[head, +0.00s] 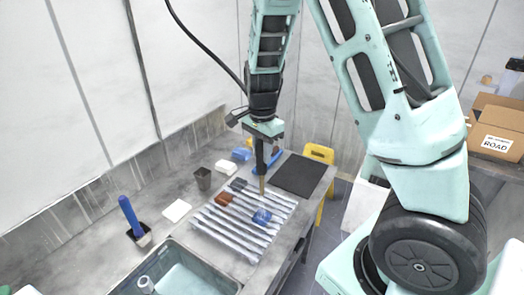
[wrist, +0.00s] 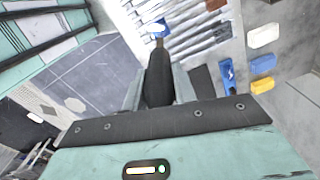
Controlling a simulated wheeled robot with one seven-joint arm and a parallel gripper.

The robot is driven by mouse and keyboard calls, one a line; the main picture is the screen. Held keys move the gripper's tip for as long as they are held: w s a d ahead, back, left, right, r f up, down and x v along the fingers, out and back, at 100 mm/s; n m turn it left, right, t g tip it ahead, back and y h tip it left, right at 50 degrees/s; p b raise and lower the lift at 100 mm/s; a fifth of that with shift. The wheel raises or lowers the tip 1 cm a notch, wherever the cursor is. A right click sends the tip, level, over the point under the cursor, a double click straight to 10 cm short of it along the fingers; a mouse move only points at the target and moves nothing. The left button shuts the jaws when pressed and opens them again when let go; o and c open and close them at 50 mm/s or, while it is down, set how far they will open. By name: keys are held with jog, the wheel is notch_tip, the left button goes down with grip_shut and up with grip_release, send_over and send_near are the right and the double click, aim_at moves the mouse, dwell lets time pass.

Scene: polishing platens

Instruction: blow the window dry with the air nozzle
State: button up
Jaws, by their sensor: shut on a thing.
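My gripper (head: 264,150) points down over the workbench and is shut on a dark, slender tool, which I take as the air nozzle (wrist: 158,80). In the head view its tan tip (head: 262,185) points down at the slatted rack. A small blue piece with a pale top, probably the window (head: 262,216), lies on the slats just below the tip. It also shows in the wrist view, a blue and white piece (wrist: 157,28) beyond the nozzle's end. The tip looks apart from it, but the exact gap is hard to tell. The gripper's fingers partly hide the nozzle's body.
The slatted rack (head: 222,238) also bears a reddish-brown block (head: 223,198) and a dark block (head: 238,184). A dark mat (head: 300,175) lies right.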

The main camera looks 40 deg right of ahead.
jog(key=shift+r, duration=0.1)
dwell(0.3)
notch_tip(320, 180, up, 5)
jog(key=p, duration=0.5)
dwell(0.8)
